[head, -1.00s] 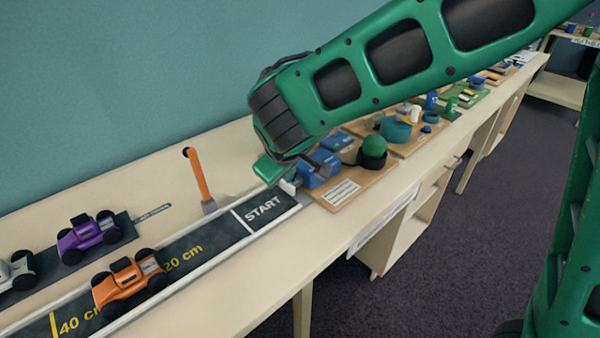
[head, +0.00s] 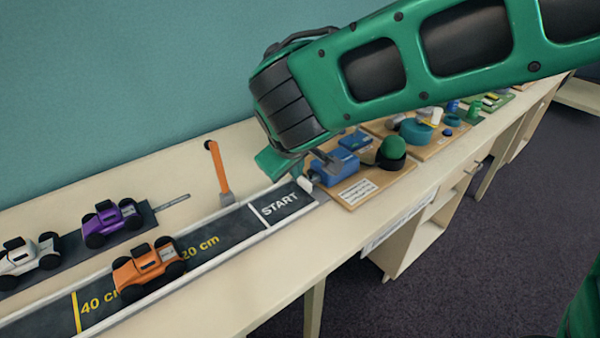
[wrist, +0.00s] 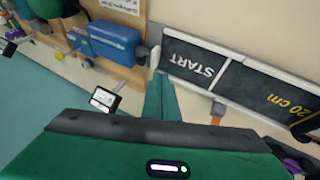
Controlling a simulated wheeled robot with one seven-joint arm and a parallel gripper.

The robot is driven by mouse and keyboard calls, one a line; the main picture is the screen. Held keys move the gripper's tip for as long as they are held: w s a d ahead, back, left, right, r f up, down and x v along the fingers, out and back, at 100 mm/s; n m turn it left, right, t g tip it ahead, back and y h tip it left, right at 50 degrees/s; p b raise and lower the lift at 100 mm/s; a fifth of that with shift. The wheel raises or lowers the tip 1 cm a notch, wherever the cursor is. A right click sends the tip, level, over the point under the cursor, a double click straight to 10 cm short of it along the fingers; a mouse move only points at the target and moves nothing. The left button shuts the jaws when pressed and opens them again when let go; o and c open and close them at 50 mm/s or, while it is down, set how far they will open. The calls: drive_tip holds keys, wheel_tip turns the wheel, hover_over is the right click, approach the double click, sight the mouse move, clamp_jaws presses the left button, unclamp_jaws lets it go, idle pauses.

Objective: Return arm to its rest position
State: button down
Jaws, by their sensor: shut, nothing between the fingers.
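My green arm (head: 410,60) reaches in from the upper right in the head view and bends down at a dark wrist joint. My gripper (head: 277,163) hangs over the table near the START end of the track, partly hidden behind the wrist joint. In the wrist view my gripper (wrist: 162,97) shows two green fingers pressed together, with nothing between them. The fingers appear above the table beside the START end, not on any object as far as I can tell.
The dark track (head: 235,238) carries an orange car (head: 148,266). Purple (head: 112,222) and white (head: 30,254) cars stand behind it. An orange-handled tool (head: 219,174) stands near the wall. A board with a blue block (head: 336,168) is close right of my gripper.

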drive_tip(key=v, duration=0.6)
drive_tip(key=d+f+m+g+h, duration=0.25)
drive_tip(key=d+m, duration=0.45)
drive_tip(key=d, duration=2.1)
drive_tip(key=s+d+f+m+g, duration=0.1)
drive_tip(key=s+d+m+g, duration=0.1)
drive_tip(key=s+d, duration=0.4)
drive_tip(key=s+d+f+m+g, duration=0.1)
drive_tip(key=s+d+m, duration=0.25)
drive_tip(key=d, duration=0.45)
drive_tip(key=s+d+f+m+y, duration=0.1)
drive_tip(key=s+d, duration=0.1)
drive_tip(key=s, duration=0.3)
drive_tip(key=s+d+f+m+g+y, duration=0.1)
drive_tip(key=s+m, duration=0.1)
drive_tip(key=s, duration=0.4)
drive_tip(key=shift+d, duration=0.4)
drive_tip(key=shift+w+f+y, duration=0.1)
drive_tip(key=shift+y, duration=0.15)
drive_tip(key=shift+w+f, duration=0.2)
drive_tip(key=shift+w, duration=0.3)
